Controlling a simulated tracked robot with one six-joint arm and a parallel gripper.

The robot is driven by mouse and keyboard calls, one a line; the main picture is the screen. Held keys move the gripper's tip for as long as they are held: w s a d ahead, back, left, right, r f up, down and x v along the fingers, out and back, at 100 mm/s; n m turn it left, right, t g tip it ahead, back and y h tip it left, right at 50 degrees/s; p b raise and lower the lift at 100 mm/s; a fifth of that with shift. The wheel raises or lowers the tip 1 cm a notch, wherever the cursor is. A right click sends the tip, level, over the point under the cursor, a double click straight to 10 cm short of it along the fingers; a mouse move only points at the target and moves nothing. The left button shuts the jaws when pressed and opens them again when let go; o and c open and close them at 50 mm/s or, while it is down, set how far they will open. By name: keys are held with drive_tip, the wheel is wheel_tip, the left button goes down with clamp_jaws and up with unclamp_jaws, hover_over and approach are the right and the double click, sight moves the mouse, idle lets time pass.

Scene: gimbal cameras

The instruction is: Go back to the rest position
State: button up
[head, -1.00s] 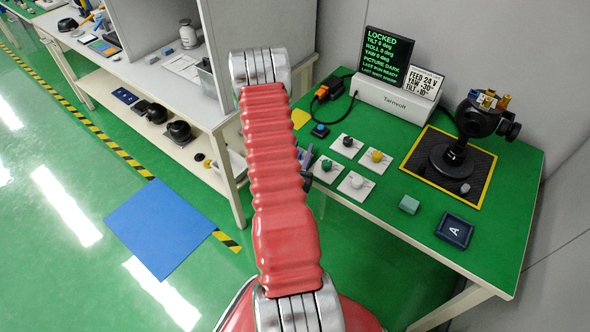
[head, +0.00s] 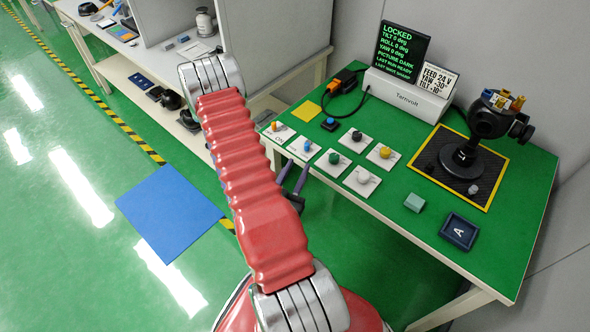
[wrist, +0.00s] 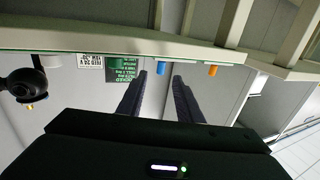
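My gripper (head: 294,165) hangs just off the front edge of the green-topped table, beside my red arm, in the head view. Its two dark fingers are apart with nothing between them. In the wrist view, which looks upside down, the open fingers (wrist: 159,75) point toward the table edge, with the blue knob (wrist: 161,68) and the orange knob (wrist: 213,70) beyond them. Part of the gripper body is hidden behind my arm in the head view.
The green table (head: 400,215) carries several knobs on white plates, a grey-green block (head: 414,202), a dark tray marked A (head: 459,231), a gimbal camera (head: 487,118) and a Tarnvolt box (head: 407,97). A workbench stands left. A blue mat (head: 170,220) lies on open floor.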

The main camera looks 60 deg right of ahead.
idle(0.7)
drive_tip(key=a+f+g+y, duration=0.1)
drive_tip(key=a+f+y, duration=0.25)
drive_tip(key=f, duration=0.45)
drive_tip(key=a+f+g+y, duration=0.1)
drive_tip(key=a+f+y, duration=0.1)
drive_tip(key=f+y, duration=0.35)
drive_tip(key=w+a+r+n+t+y, duration=0.15)
drive_tip(key=w+a+n+y, duration=0.35)
drive_tip(key=w+a, duration=0.55)
drive_tip(key=w+a+r+n+y, duration=0.1)
drive_tip(key=a+r+n+y, duration=0.3)
drive_tip(key=a+r, duration=0.75)
drive_tip(key=s+a+r+n+t, duration=0.1)
drive_tip(key=a+r+n, duration=0.1)
drive_tip(key=r, duration=0.7)
drive_tip(key=s+a+r+n+t, duration=0.1)
drive_tip(key=a+r, duration=0.4)
drive_tip(key=r, duration=0.5)
drive_tip(key=s+a+r+n+t, duration=0.2)
drive_tip(key=a+r+n, duration=0.1)
drive_tip(key=r, duration=0.6)
drive_tip(key=shift+s+a+r+n, duration=0.2)
drive_tip(key=shift+a+n, duration=0.15)
drive_tip(key=shift+n, duration=0.45)
